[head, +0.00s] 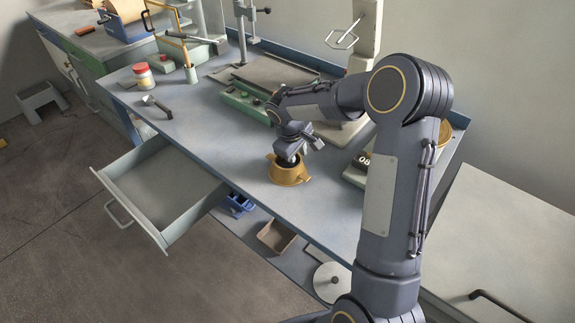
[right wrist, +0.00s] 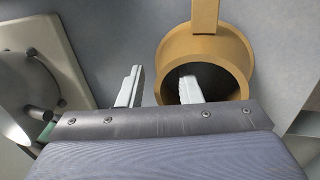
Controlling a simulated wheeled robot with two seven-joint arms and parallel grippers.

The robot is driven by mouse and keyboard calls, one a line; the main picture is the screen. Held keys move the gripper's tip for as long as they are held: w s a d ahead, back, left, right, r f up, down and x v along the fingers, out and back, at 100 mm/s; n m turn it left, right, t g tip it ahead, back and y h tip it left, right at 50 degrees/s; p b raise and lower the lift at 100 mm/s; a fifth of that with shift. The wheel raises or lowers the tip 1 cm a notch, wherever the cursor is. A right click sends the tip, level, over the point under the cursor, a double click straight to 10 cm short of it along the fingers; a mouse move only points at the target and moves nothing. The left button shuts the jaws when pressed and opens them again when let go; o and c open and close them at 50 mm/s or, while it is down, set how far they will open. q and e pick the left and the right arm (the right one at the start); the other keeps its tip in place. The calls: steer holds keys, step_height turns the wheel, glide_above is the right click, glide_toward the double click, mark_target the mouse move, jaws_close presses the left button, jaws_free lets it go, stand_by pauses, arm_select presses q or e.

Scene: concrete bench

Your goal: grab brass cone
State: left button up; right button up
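The brass cone (head: 289,175), a hollow yellow-brown piece with a side handle or tab, stands on the bench top (head: 215,140) near its front edge. In the right wrist view the cone (right wrist: 232,52) shows its round, dark opening towards me. My right gripper (head: 291,158) is right over the cone in the head view. In the right wrist view its two pale fingers (right wrist: 160,86) are apart. One finger reaches into the mouth of the cone and the other is outside its left rim, with a gap to the wall. My left gripper is not in view.
An open drawer (head: 155,238) juts out at the front left. A scale (head: 355,176) is right of the cone. The bench left of the cone is clear.

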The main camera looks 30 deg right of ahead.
steer(key=shift+f, duration=0.1)
steer(key=shift+c, duration=0.2)
jaws_close()
